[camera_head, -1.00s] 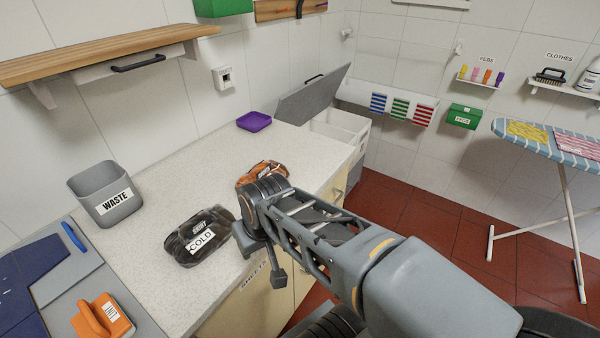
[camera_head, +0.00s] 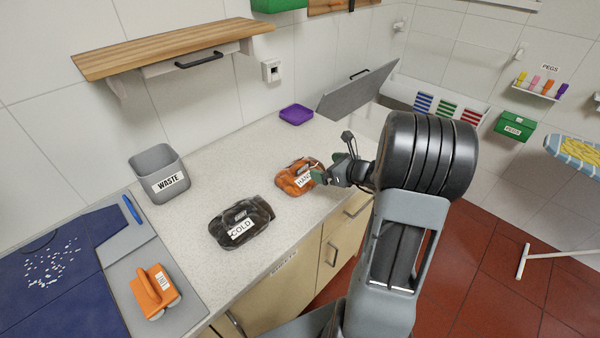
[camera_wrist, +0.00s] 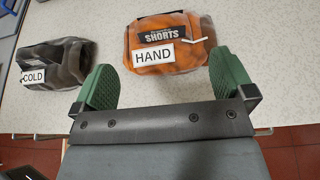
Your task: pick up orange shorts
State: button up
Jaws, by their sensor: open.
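The orange shorts (camera_head: 296,176) lie folded on the speckled counter, with a white tag reading HAND. In the wrist view the orange shorts (camera_wrist: 171,30) show a dark SHORTS label and lie just ahead of my gripper, between the lines of its fingers. My gripper (camera_head: 321,177) is at the counter's front edge, right beside the shorts in the head view. In the wrist view my gripper (camera_wrist: 166,85) has its two green fingers wide apart with nothing between them. Whether a fingertip touches the shorts I cannot tell.
A dark folded garment (camera_head: 241,222) tagged COLD lies to the left of the shorts. A grey WASTE bin (camera_head: 160,172), a purple dish (camera_head: 296,114) and an orange brush (camera_head: 155,291) are also on the counter. A grey raised lid (camera_head: 356,90) stands behind.

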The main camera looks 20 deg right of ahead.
aim_at(299, 162)
jog(key=x, duration=0.7)
jog(key=shift+p, duration=0.3)
jog(key=shift+p+x, duration=0.85)
jog(key=shift+x, duration=1.8)
jog(key=shift+c, duration=0.3)
jog(key=c, duration=1)
